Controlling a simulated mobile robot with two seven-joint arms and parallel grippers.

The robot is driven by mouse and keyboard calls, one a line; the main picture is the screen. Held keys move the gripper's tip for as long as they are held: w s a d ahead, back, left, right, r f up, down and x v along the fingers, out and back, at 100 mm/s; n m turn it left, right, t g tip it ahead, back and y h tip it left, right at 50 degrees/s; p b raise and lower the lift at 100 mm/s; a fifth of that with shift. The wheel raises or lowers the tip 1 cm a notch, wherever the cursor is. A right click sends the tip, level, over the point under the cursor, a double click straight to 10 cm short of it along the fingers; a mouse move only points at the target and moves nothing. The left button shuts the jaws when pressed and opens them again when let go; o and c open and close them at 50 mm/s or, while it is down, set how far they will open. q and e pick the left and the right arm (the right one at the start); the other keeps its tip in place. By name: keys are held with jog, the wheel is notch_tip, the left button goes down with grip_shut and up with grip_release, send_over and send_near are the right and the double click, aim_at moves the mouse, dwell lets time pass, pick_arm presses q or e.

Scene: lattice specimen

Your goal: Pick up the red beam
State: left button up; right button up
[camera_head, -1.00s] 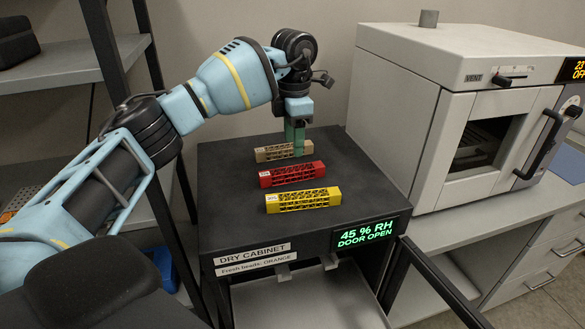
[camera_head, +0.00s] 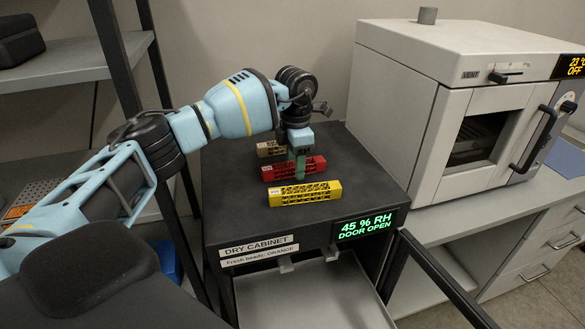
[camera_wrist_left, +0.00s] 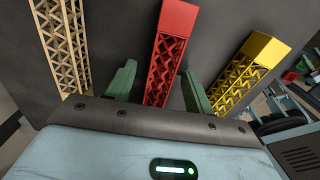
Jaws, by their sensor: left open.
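The red beam (camera_head: 280,172) lies on top of the dark dry cabinet (camera_head: 232,205), between a tan beam (camera_head: 268,149) behind it and a yellow beam (camera_head: 305,193) in front. My left gripper (camera_head: 299,166) points down over the red beam, with its green fingers hiding part of it. In the left wrist view my left gripper (camera_wrist_left: 158,68) is open, with one finger on each side of the red beam (camera_wrist_left: 166,66). Gaps show between the fingers and the beam; I see no grip. My right gripper is not in view.
In the wrist view the tan beam (camera_wrist_left: 64,45) lies left of the fingers and the yellow beam (camera_wrist_left: 240,75) close by the right finger. A white oven (camera_head: 450,60) stands right of the cabinet. The cabinet's front door (camera_head: 435,275) hangs open. A shelf (camera_head: 70,65) is at left.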

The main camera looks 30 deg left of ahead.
pick_arm(q)
jog(key=shift+c, duration=0.3)
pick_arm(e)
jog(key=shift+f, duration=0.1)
pick_arm(q)
jog(key=c, duration=1)
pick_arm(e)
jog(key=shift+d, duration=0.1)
